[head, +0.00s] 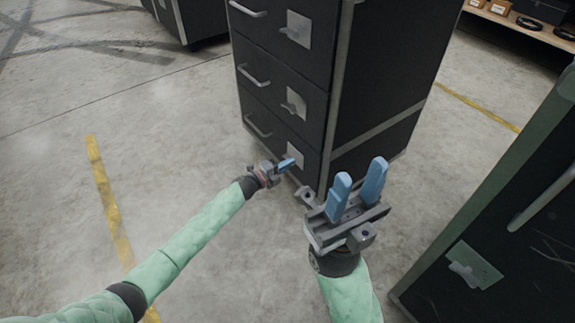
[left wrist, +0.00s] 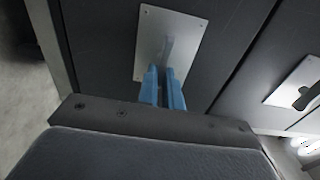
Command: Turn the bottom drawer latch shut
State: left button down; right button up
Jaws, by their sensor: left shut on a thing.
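The black drawer cabinet (head: 365,90) stands at the top middle of the head view, with three drawers stacked on its front. The bottom drawer's latch plate (head: 296,152) is at the lower right of that drawer; the plate also shows in the left wrist view (left wrist: 151,48). My left gripper (head: 288,164) is at this plate. In the left wrist view its blue fingers (left wrist: 162,88) are close together, shut on the grey latch lever (left wrist: 168,47), whose lower end they cover. My right gripper (head: 356,190) is open and empty, in front of the cabinet's right corner.
The middle latch (head: 293,104) and top latch (head: 296,30) sit above on the same front. The bottom drawer handle (head: 257,127) is left of the latch. Another dark cabinet (head: 500,240) stands close on the right. Bare floor lies to the left.

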pick_arm(q)
jog(key=shift+a+f, duration=0.1)
jog(key=c, duration=1.6)
grip_release()
jog(key=shift+o, duration=0.2)
jog(key=p+v, duration=0.1)
jog(key=v, duration=0.6)
jog(key=shift+s+a+p, duration=0.2)
jog(key=shift+a+p, duration=0.05)
jog(key=shift+p, duration=0.15)
